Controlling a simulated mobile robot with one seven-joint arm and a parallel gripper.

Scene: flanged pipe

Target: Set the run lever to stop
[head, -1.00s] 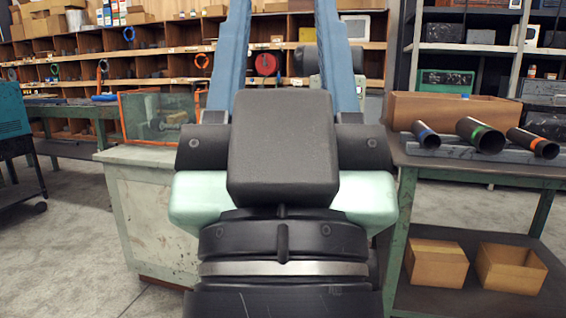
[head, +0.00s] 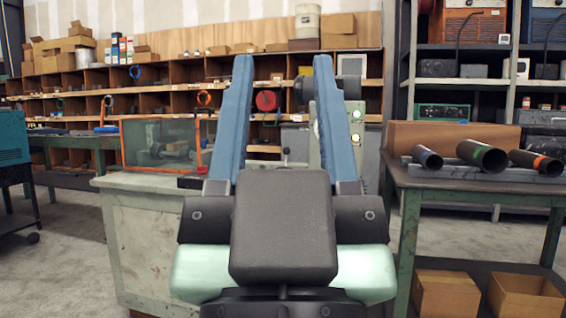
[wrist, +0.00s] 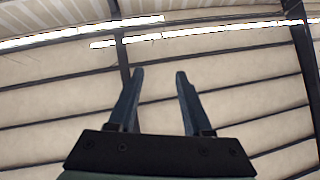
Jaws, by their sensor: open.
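My gripper (head: 283,60) points up and away in the middle of the head view, its two blue fingers wide apart with nothing between them. The wrist view also shows my gripper (wrist: 160,72) open and empty against the ceiling. Behind the fingers stands a grey-green machine (head: 328,140), with lit lamps on its panel (head: 356,128) just right of the right finger. A small dark upright piece (head: 286,155) shows between the fingers; I cannot tell whether it is the run lever. My arm and fingers hide much of the machine, and the lever's setting cannot be read.
A pale bench (head: 150,235) with an orange-framed clear guard (head: 160,145) stands at the left. At the right is a green table (head: 480,183) with several dark pipes (head: 484,156) and cardboard boxes (head: 447,293) below. Shelving lines the back. Open floor shows at far left.

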